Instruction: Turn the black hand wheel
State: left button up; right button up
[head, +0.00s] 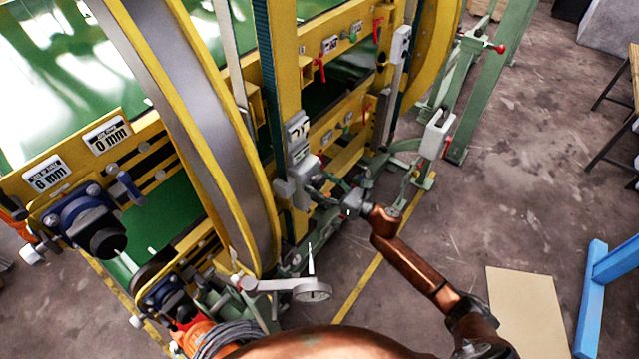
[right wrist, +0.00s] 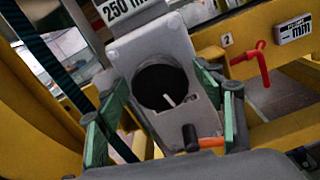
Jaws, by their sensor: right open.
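A grey housing (right wrist: 175,70) on the yellow frame carries a round black disc (right wrist: 161,87) with a white pointer, which I take for the black hand wheel. A small black handle (right wrist: 190,137) on an orange stem sits at the housing's lower end. In the right wrist view my right gripper (right wrist: 163,84) is open, with a finger on each side of the housing. I cannot tell whether the fingers touch it. In the head view my right gripper (head: 332,188) is at the housing (head: 297,182), and the disc's face is hidden there. My left gripper is not in view.
A red lever (right wrist: 258,62) is right of the housing. A large yellow-rimmed ring (head: 205,115) stands left of it. Green posts (head: 490,75) and a blue frame (head: 598,285) stand on the right. The floor between them is mostly clear, with a flat tan board (head: 525,310).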

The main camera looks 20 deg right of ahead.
jog(key=shift+c, duration=0.7)
jog(key=c, duration=1)
jog(key=shift+m, duration=0.4)
jog(key=shift+c, duration=0.3)
